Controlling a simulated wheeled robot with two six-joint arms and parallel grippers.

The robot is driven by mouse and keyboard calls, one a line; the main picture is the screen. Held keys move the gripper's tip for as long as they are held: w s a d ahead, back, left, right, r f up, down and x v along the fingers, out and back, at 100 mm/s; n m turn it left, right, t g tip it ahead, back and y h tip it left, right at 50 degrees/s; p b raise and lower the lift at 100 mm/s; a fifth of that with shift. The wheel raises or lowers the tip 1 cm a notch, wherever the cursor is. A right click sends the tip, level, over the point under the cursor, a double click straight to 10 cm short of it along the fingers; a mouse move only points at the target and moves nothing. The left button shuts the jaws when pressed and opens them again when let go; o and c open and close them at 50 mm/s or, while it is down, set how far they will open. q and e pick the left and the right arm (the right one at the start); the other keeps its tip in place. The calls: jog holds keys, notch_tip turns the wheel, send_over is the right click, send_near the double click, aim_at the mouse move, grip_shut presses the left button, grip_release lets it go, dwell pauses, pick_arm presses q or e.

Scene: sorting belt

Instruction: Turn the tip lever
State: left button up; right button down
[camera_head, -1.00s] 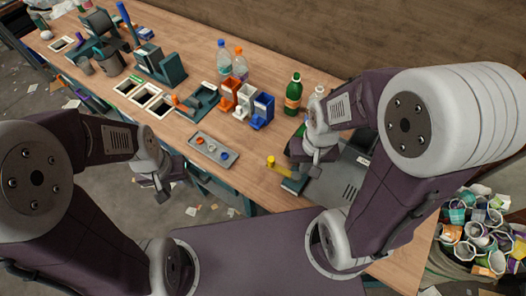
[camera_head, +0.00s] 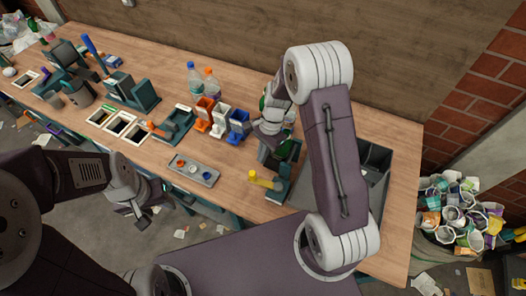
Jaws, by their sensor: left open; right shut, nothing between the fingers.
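A lever with a yellow handle (camera_head: 262,181) stands on a dark teal base (camera_head: 279,190) near the front edge of the bench, right of the centre. The handle points left. My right gripper (camera_head: 268,155) is shut and empty, just behind the lever in the picture; I cannot tell whether it touches the base. My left gripper (camera_head: 146,216) is open and empty, low in front of the bench edge, far from the lever.
A grey tray (camera_head: 207,180) with small coloured pieces lies left of the lever. Orange, white and blue holders (camera_head: 238,125) and bottles (camera_head: 195,80) stand behind it. A dark bin (camera_head: 378,156) sits to the right, partly behind my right arm. A sack of cups (camera_head: 455,235) is beyond the bench.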

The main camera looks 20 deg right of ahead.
aim_at(266, 181)
jog(key=shift+x, duration=2.75)
